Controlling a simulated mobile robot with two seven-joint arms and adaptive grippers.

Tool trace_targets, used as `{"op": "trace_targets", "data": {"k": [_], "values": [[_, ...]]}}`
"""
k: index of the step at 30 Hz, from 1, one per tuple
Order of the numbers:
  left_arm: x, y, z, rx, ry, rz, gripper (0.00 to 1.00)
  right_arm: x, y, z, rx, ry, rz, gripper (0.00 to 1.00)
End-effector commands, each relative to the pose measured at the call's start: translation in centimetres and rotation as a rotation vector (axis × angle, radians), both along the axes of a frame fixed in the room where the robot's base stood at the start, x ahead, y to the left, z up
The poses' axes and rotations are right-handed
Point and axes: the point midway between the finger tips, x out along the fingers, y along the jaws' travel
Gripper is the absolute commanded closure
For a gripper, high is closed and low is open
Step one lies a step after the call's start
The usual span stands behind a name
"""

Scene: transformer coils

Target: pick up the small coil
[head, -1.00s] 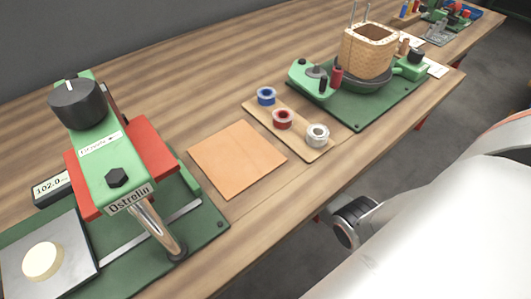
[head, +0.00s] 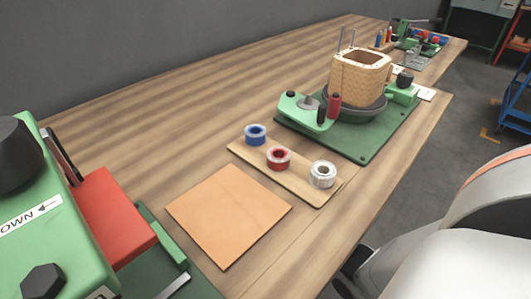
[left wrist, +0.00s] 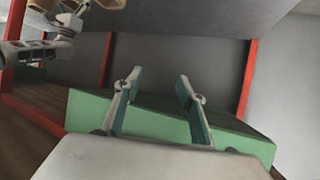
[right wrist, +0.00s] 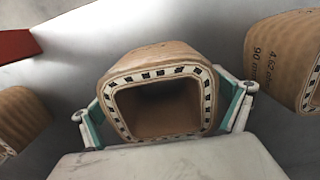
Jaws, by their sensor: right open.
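In the right wrist view a square hollow tan coil (right wrist: 160,57) with a white, dark-dashed rim stands between the fingers of my right gripper (right wrist: 162,106). The jaws are open, one finger on each side of it; whether they touch it I cannot tell. Part of a second coil (right wrist: 284,60) with printed writing shows at the right edge, and part of another coil (right wrist: 22,118) at the left edge. Which one is the small coil is not clear. My left gripper (left wrist: 160,78) is open and empty, in front of a green block-like surface (left wrist: 165,122). Neither gripper shows in the head view.
In the head view the wooden bench holds a green winding machine (head: 378,135) with a woven-looking tan body (head: 358,82), a board (head: 308,190) with blue, red and white tape rolls, an orange-tan mat (head: 228,215) and a green-red press (head: 110,215). Red posts (left wrist: 248,80) stand near my left gripper.

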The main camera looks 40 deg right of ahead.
Motion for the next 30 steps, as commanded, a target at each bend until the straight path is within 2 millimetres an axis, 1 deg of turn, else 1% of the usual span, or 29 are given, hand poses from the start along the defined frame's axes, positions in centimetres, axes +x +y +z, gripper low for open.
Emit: {"op": "trace_targets", "data": {"k": [7,8,9,11,12,13,14,23,26,30], "values": [[0.2,-0.1,0.3,-0.004,-0.006,0.001,0.6,0.4,0.0,0.3,-0.001,-0.008,0.0,0.0],[0.2,-0.1,0.3,-0.004,-0.006,0.001,0.6,0.4,0.0,0.3,-0.001,-0.007,0.0,0.08],[0.2,-0.1,0.3,-0.004,-0.006,0.001,0.6,0.4,0.0,0.3,-0.001,-0.007,0.0,0.18],[0.2,-0.1,0.3,-0.004,-0.006,0.001,0.6,0.4,0.0,0.3,-0.001,-0.007,0.001,0.34],[0.2,-0.1,0.3,-0.004,-0.006,0.001,0.6,0.4,0.0,0.2,-0.001,-0.007,0.001,0.44],[0.2,-0.1,0.3,-0.004,-0.006,0.001,0.6,0.4,0.0,0.2,-0.001,-0.006,0.001,0.52],[0.2,-0.1,0.3,-0.004,-0.006,0.001,0.6,0.3,0.0,0.2,-0.001,-0.006,0.001,0.56],[0.3,0.0,0.5,-0.003,-0.01,0.001,0.6,0.4,-0.1,0.4,-0.001,-0.007,0.001,0.56],[0.5,0.0,0.9,0.0,-0.018,0.001,0.6,0.6,0.0,1.0,-0.001,-0.01,0.001,0.56],[0.8,0.3,1.4,0.017,-0.03,-0.001,0.6,1.0,0.0,2.5,0.0,-0.017,0.001,0.56]]}}
